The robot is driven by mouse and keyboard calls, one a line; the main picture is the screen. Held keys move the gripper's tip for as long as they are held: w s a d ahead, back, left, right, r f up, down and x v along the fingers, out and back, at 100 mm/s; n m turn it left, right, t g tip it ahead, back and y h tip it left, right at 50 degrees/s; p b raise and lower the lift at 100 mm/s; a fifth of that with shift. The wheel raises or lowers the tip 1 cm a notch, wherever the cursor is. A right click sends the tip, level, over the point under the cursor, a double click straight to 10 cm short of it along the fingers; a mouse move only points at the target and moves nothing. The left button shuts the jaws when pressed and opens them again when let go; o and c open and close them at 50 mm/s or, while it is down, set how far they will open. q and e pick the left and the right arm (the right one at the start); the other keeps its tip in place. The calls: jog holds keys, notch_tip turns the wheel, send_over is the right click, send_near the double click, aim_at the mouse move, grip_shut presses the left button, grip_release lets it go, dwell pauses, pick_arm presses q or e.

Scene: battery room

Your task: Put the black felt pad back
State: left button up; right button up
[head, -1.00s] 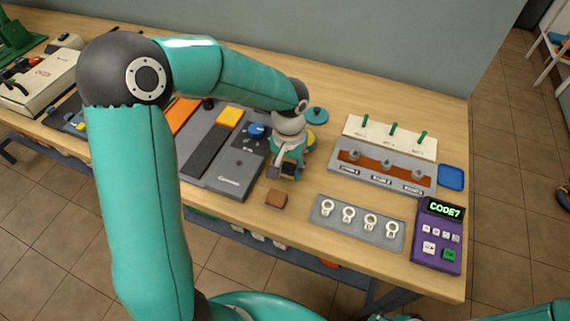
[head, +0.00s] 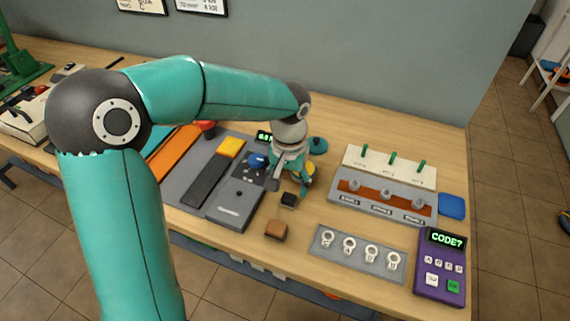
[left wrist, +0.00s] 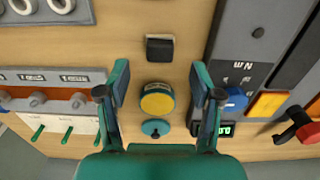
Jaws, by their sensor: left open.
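A small black pad (head: 288,199), block-like in shape, lies on the bench between the grey slotted unit and the key plate. It also shows in the left wrist view (left wrist: 160,48), just past the fingertips and between their lines. My left gripper (head: 287,183) points down beside it, on the wall side. The fingers are wide apart in the left wrist view (left wrist: 160,70), with nothing between the tips. My right gripper is out of view.
A brown block (head: 276,229) sits near the front edge. The grey unit (head: 232,205) stands left. A key plate (head: 340,260), a three-lever panel (head: 390,165), a blue square (head: 452,206) and a purple keypad (head: 440,285) stand right.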

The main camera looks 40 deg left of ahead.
aim_at(289, 197)
pick_arm(q)
notch_tip(289, 197, up, 6)
jog(key=shift+f, duration=0.1)
dwell(0.4)
